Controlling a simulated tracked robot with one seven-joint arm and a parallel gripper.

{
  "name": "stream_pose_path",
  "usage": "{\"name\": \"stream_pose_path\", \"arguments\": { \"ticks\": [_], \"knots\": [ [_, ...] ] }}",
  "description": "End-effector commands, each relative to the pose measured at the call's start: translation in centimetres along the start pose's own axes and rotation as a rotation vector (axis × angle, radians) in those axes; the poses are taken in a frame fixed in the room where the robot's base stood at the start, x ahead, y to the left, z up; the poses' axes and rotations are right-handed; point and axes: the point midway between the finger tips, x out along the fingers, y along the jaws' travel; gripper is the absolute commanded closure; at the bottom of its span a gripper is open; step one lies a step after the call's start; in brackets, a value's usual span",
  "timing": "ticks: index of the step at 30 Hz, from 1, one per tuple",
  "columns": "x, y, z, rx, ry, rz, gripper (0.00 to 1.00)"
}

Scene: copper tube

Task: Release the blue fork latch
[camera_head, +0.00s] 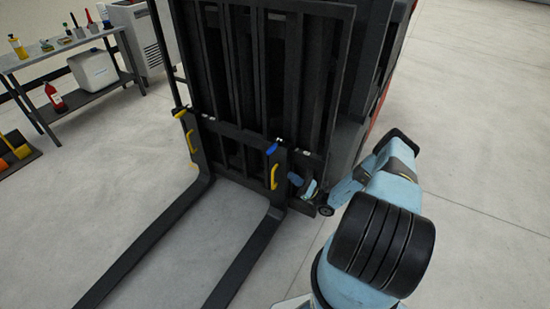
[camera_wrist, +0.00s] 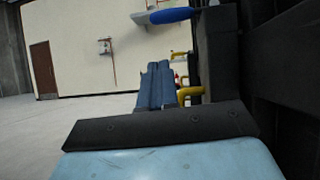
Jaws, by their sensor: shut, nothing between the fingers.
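The blue latch (camera_head: 272,148) sits on top of the right fork's upright on the forklift carriage. In the wrist view the blue latch (camera_wrist: 170,15) shows at the top as a rounded blue handle pointing left. My gripper (camera_head: 294,179) is just right of that upright, lower than the latch and apart from it. In the wrist view my gripper (camera_wrist: 157,66) has its two blue fingers side by side, shut and empty. The latch lies beyond and above the fingertips there. A yellow handle (camera_head: 273,177) on the upright is close to my gripper; it also shows in the wrist view (camera_wrist: 190,93).
The left fork has a yellow latch (camera_head: 180,113) and another yellow handle (camera_head: 190,141). The two forks (camera_head: 245,262) extend low over the floor. The dark mast (camera_head: 270,70) stands behind the carriage. A workbench (camera_head: 60,55) is far left. The floor at right is clear.

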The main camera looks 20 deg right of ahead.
Motion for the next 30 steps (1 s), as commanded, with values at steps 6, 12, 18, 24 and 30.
{"name": "stream_pose_path", "arguments": {
  "ticks": [6, 12, 18, 24, 30],
  "knots": [
    [-1.5, 0.6, -1.4, 0.006, -0.020, -0.073, 1.00],
    [-1.7, 0.7, -1.6, 0.006, -0.024, -0.086, 1.00],
    [-1.7, 0.7, -1.6, 0.006, -0.023, -0.085, 1.00],
    [-0.8, 0.6, -1.6, 0.006, -0.024, -0.083, 1.00],
    [2.1, 0.4, -1.5, 0.006, -0.025, -0.081, 1.00]
  ]
}}
